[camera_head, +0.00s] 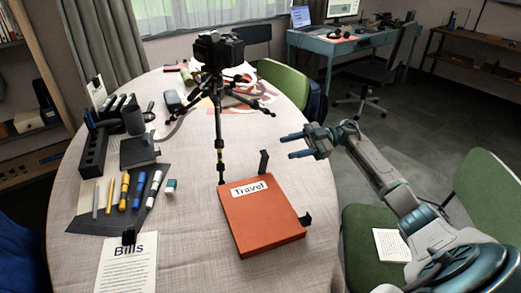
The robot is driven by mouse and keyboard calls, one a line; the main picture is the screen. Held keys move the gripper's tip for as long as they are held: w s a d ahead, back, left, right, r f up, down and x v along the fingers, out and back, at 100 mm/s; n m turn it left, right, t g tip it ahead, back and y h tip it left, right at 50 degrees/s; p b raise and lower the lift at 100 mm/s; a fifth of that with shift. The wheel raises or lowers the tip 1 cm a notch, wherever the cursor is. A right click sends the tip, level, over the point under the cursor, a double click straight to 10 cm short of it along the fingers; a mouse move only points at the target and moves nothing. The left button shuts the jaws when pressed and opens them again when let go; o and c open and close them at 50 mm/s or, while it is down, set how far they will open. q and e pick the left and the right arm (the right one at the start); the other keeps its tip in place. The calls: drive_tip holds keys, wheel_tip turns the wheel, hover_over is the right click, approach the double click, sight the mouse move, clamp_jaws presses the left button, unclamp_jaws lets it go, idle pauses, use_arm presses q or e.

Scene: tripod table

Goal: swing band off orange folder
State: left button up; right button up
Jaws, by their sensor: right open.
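The orange folder (262,222) lies flat on the table, with a white label reading "Travel" near its far edge. A short black upright strip (264,162) stands at the folder's far right corner; it may be the band or part of its fixing. A small black piece (305,219) sits at the folder's right edge. No band is seen lying across the cover. My right gripper (290,146) is open and empty, above and to the right of the folder's far edge, apart from the black strip. My left gripper is out of view.
A tripod with a camera (218,90) stands just behind the folder. Markers (139,190) on a dark mat, a black holder (94,154) and a "Bills" sheet (128,265) are to the left. Green chairs stand at the right.

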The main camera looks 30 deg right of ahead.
sight(264, 153)
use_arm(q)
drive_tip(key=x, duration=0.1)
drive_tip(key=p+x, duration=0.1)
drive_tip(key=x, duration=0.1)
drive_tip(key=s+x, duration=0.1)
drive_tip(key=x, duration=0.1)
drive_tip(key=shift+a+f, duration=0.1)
use_arm(e)
drive_tip(key=x, duration=0.9)
drive_tip(key=shift+a, duration=0.15)
drive_tip(key=shift+c, duration=0.4)
drive_tip(key=c, duration=0.6)
